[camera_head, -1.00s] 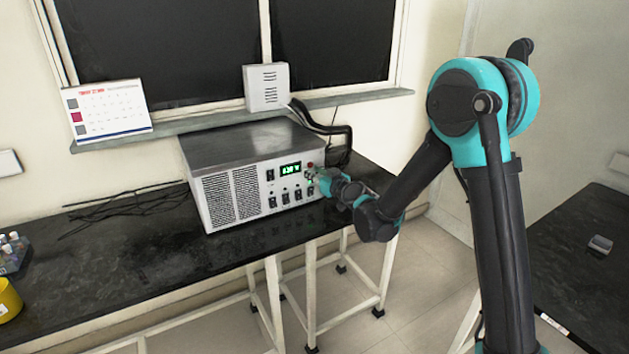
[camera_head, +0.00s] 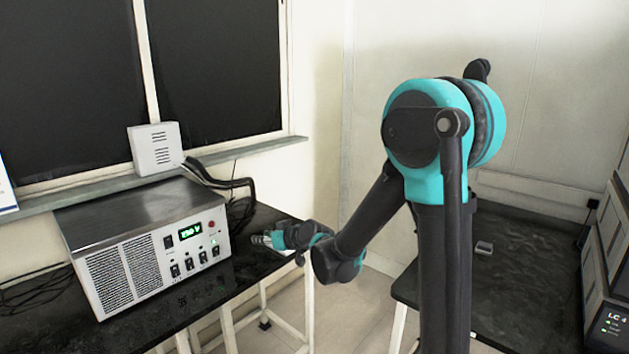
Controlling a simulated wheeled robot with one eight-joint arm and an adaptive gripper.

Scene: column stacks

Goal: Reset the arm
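My arm stands at the right of the head view and reaches left and down from its teal joint. My gripper (camera_head: 262,240) is at the end of the teal wrist, just right of the front panel of the grey power unit (camera_head: 150,248). It is apart from the panel and over the right end of the black bench. The fingers are small and partly blurred, so I cannot tell whether they are open or shut. I see nothing clearly held. The unit's green display is lit, with switches below it and a red button beside it.
The black bench (camera_head: 190,308) ends just right of the unit. Dark cables (camera_head: 235,185) run behind it from a white wall box (camera_head: 156,148). A second dark bench (camera_head: 525,262) at the right bears a small grey object (camera_head: 484,248). An instrument marked LC (camera_head: 606,290) stands at the right edge.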

